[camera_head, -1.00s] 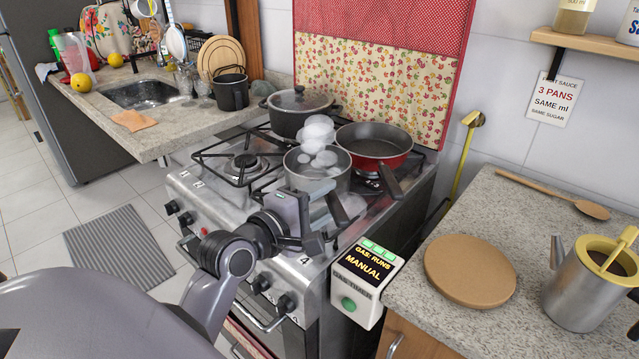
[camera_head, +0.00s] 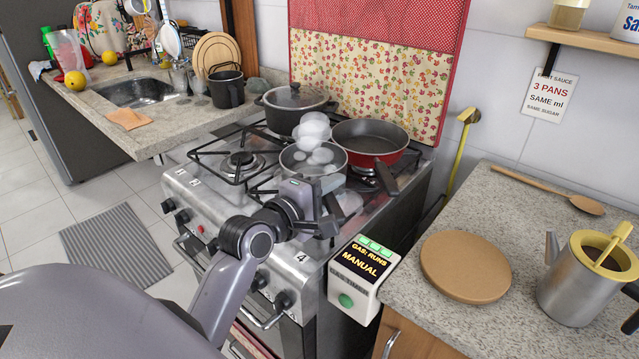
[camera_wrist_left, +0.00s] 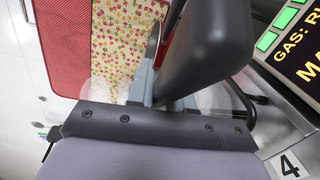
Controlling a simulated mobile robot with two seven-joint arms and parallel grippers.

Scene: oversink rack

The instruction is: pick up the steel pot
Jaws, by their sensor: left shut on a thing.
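The steel pot (camera_head: 298,170) stands on the front right part of the stove, with pale steam puffs above it. Its rim and part of its wall show; my left gripper covers most of its handle. My left gripper (camera_head: 326,212) is at the pot's front side, shut on its handle. In the left wrist view the gripper's dark parts fill the middle and hide most of the pot. My right gripper is not in view.
A red pan (camera_head: 371,140) sits close to the pot's right, and a lidded dark pot (camera_head: 293,108) stands behind it. The gas timer box (camera_head: 362,272) juts from the stove's front right corner. The right counter holds a round board (camera_head: 465,266) and a metal can (camera_head: 580,285).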

